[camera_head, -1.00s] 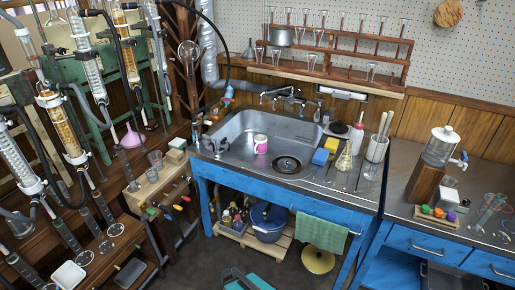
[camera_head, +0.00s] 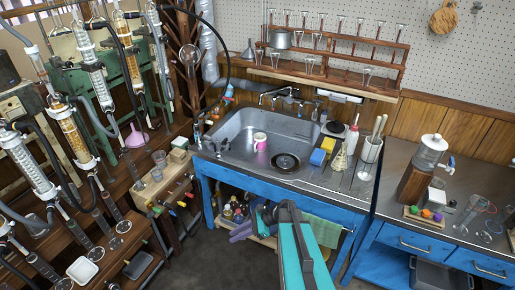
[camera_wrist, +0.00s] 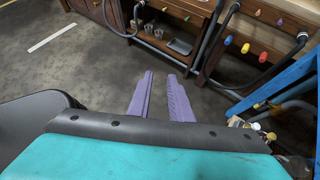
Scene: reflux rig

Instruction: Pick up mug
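A small pink and white mug (camera_head: 260,142) stands upright in the steel sink basin (camera_head: 228,149), left of the drain. It is not in the wrist view. My gripper (camera_head: 240,232) is in front of the blue sink bench, below counter height and well apart from the mug. Its two purple fingers point left in the head view. In the wrist view my gripper (camera_wrist: 160,98) shows its fingers with a gap between them and nothing held, above the dark floor.
The blue bench (camera_head: 342,214) has bottles on a low shelf and a green towel (camera_head: 322,231) at its front. A yellow sponge (camera_head: 328,144), a blue box (camera_head: 317,157) and a utensil holder (camera_head: 371,149) stand right of the basin. Glass columns crowd the left.

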